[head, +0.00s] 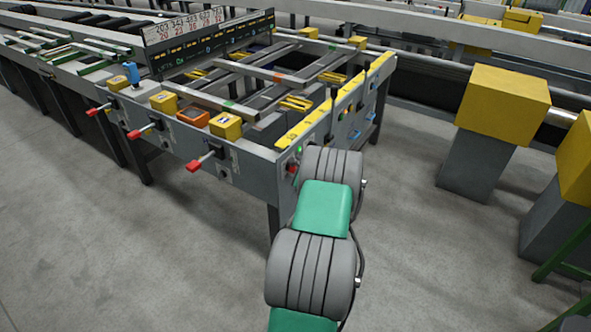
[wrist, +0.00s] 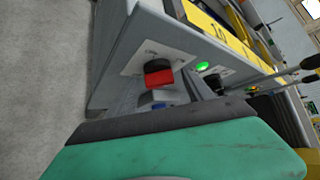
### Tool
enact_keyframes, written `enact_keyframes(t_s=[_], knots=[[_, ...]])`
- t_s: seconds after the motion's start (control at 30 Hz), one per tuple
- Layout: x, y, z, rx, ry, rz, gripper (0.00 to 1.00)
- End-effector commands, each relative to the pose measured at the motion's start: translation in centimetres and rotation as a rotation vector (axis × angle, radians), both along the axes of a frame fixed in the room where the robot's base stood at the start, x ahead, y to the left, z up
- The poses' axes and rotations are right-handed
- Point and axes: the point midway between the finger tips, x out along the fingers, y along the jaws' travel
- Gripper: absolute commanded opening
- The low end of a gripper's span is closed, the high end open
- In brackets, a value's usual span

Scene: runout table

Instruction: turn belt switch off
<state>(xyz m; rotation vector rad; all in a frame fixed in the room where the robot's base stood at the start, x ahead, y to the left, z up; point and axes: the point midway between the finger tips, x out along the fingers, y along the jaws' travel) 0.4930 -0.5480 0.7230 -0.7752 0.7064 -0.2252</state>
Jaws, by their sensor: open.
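The belt switch, a red handle on a black round base, shows in the wrist view (wrist: 158,77) on a pale label plate at the table's end panel. The label is too small to read. In the head view the red switch (head: 292,168) is just left of my arm. A lit green lamp (wrist: 202,66) is to its right. My gripper (wrist: 182,120) shows at the bottom of the wrist view, its green and dark body close to the camera just below the switch, apart from the handle. Its fingertips are mostly hidden. In the head view my arm hides it.
The runout table (head: 262,150) has several red-handled levers (head: 207,160) along its front. A black upright lever (head: 333,97) stands along the yellow-edged side. Yellow-topped grey posts (head: 505,98) stand to the right. The floor in front is clear.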

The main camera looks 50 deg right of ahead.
Motion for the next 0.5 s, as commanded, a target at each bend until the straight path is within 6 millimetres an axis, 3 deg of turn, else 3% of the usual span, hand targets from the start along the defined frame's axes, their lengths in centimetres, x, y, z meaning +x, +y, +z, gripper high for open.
enact_keyframes(t_s=[0.5], knots=[[-0.02, 0.05, -0.01, 0.000, 0.001, 0.001, 0.21]])
